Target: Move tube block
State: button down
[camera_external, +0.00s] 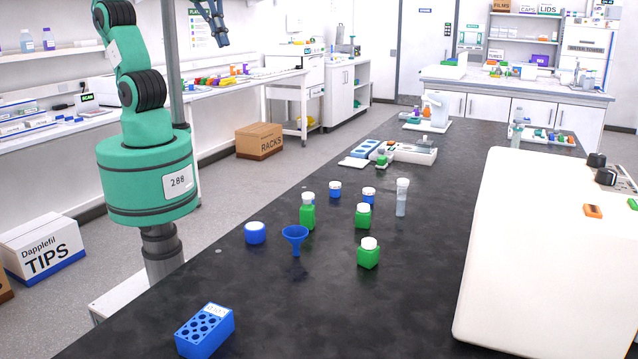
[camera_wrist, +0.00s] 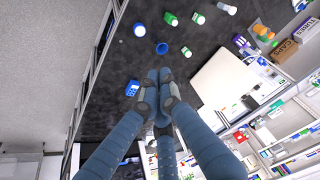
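The blue tube block (camera_external: 204,331) lies on the near left corner of the black bench. It has rows of round holes and a white label on its top. It also shows in the wrist view (camera_wrist: 132,88), just left of my fingertips in the picture and well below them. My gripper (camera_external: 220,43) hangs high at the top of the external view, far from the block and empty. No finger touches the block.
A large white machine (camera_external: 540,250) fills the right side. The bench around and right of the block is clear.

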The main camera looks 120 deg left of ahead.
jog(key=w+d+m+g+p, duration=0.15)
jog(key=w+d+m, duration=0.25)
jog(key=w+d, duration=0.85)
jog(key=w+d+f+m+g+p, duration=0.1)
jog(key=w+d+f+m, duration=0.1)
jog(key=w+d+f, duration=0.35)
jog(key=w+d+f+m, duration=0.2)
jog(key=w+d, duration=0.5)
jog(key=d, duration=0.1)
jog(key=w+d+f+m+g+p, duration=0.1)
jog(key=w+d+f+m+p, duration=0.3)
jog(key=d+f, duration=1.1)
jog(key=s+d+f+m+g+b, duration=0.1)
jog(key=d+f+m, duration=0.2)
jog(key=d+f, duration=1.2)
jog(key=shift+s+d+f+y, duration=0.15)
jog(key=shift+d+f+y, duration=0.15)
jog(key=shift+d+f, duration=0.05)
jog(key=shift+f, duration=0.15)
